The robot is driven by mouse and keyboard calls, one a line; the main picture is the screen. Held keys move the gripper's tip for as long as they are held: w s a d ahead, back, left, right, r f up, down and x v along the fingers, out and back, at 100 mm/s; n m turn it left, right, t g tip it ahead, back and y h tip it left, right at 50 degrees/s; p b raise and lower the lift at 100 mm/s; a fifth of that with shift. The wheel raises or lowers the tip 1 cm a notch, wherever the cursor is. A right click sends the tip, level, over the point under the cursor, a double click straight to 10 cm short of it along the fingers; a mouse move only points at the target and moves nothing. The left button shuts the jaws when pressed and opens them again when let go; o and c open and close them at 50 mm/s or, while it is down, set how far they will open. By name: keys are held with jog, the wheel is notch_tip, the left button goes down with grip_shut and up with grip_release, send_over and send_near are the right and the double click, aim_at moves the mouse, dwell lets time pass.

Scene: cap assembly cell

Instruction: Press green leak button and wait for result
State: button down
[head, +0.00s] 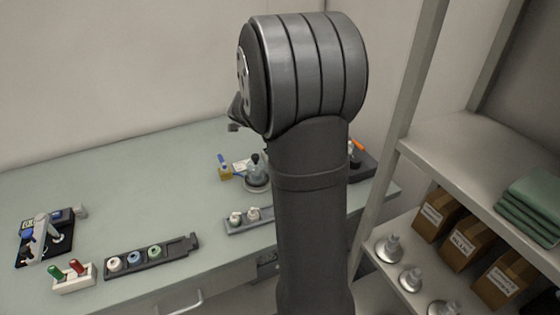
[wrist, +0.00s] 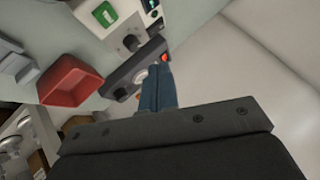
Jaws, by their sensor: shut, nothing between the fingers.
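In the wrist view my gripper (wrist: 161,72) shows as two blue fingers pressed together, with nothing between them. The fingertips are over or beside a dark control panel (wrist: 122,78) with a small red-lit spot (wrist: 164,58) and a pale round part. I cannot tell whether they touch it. A white device (wrist: 125,32) beyond the panel carries a bright green square with a white mark (wrist: 103,13) and a dark knob. I cannot tell for certain which part is the leak button.
A red bin (wrist: 72,82) lies left of the fingers in the wrist view. In the head view the table (head: 130,190) holds a dark rack (head: 178,257) of caps and a white block (head: 70,284) with red and green handles. Shelves (head: 455,145) stand at right.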

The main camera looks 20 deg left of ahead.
jog(key=shift+f, duration=0.1)
jog(key=shift+f, duration=4.35)
jog(key=shift+f, duration=0.4)
jog(key=shift+f, duration=0.45)
jog(key=shift+r, duration=0.9)
jog(key=shift+r, duration=2.5)
